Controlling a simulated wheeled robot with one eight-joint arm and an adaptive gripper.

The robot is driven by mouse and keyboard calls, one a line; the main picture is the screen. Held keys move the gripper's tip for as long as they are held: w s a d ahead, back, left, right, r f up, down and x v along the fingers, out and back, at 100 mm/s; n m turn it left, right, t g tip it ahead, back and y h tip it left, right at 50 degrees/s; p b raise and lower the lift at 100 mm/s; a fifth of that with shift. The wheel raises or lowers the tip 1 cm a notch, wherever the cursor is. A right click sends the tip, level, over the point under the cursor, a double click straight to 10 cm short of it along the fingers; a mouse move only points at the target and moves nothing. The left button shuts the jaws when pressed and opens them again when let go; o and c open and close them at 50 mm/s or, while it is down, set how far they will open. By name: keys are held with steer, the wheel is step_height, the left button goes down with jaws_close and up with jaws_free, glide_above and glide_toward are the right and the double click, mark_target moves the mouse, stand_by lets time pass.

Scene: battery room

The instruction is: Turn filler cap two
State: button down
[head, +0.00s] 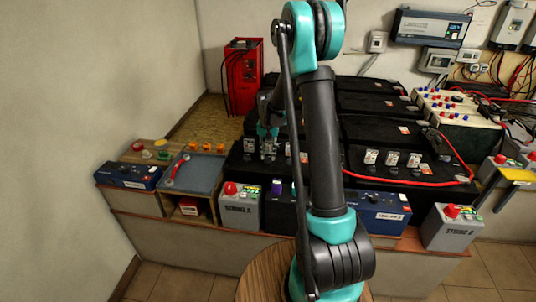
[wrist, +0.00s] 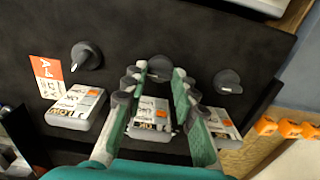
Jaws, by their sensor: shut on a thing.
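In the wrist view, three dark round filler caps with raised grips stand in a row on a black battery top (wrist: 215,40). My gripper (wrist: 159,76) is shut on the middle cap (wrist: 160,66), with one teal finger on each side; the fingers partly cover it. The left cap (wrist: 86,55) and right cap (wrist: 228,82) stand clear of the fingers. I cannot read a number on any cap. In the head view, my gripper (head: 268,150) is down at the left front black battery (head: 236,172), and the cap in it is too small to make out.
White-and-grey labelled blocks (wrist: 75,107) sit beside the caps, close to my fingers. A red cable (head: 420,184) runs over the right battery. A grey box with a red knob (head: 240,208) stands in front, a red unit (head: 243,75) behind. A blue-grey tray (head: 196,172) lies left.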

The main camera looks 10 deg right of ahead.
steer(key=c, duration=1.5)
jaws_free()
step_height(320, 180, up, 12)
steer(key=s+d+f+n+t, duration=0.1)
steer(key=s+f, duration=0.1)
steer(key=s, duration=0.8)
steer(key=s+d+f+n+t, duration=0.1)
steer(key=s+f, duration=0.1)
steer(key=s, duration=0.8)
steer(key=s+d+f+n+t, duration=0.1)
steer(key=s+d+f+t, duration=0.1)
steer(key=s, duration=0.9)
steer(key=shift+n, duration=0.4)
steer(key=shift+r, duration=0.1)
